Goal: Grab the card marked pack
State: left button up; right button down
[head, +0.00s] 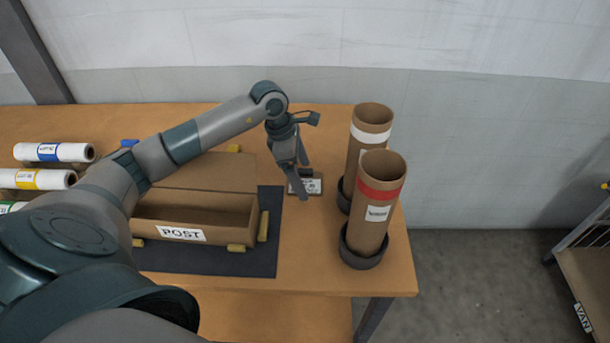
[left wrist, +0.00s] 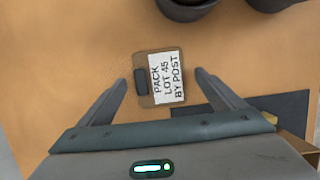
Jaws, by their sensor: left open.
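The card (left wrist: 167,77) shows in the left wrist view as a white label reading "PACK LOT 45 BY POST" on a brown backing. A dark clip or block (left wrist: 141,81) sits at its left side. In the head view the card (head: 313,187) lies on the table, partly hidden by my left gripper (head: 297,183). My left gripper is open, and it shows in the left wrist view (left wrist: 160,87) with its fingers on either side of the card, not closed on it. My right gripper is not in view.
Two cardboard tubes, one with a red band (head: 382,193) and one with a white band (head: 370,132), stand in dark holders right of the card. A box marked POST (head: 181,234) sits on a dark mat (head: 265,262). Rolls (head: 54,152) lie at left.

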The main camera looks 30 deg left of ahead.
pick_arm(q)
jog(key=shift+f, duration=0.25)
jog(key=c, duration=1.1)
jog(key=shift+c, duration=0.2)
jog(key=shift+w+r+b, duration=0.1)
jog(key=shift+r+b, duration=0.25)
jog(key=shift+r, duration=0.2)
notch_tip(320, 180, up, 9)
jog(key=b, duration=0.2)
jog(key=shift+b, duration=0.4)
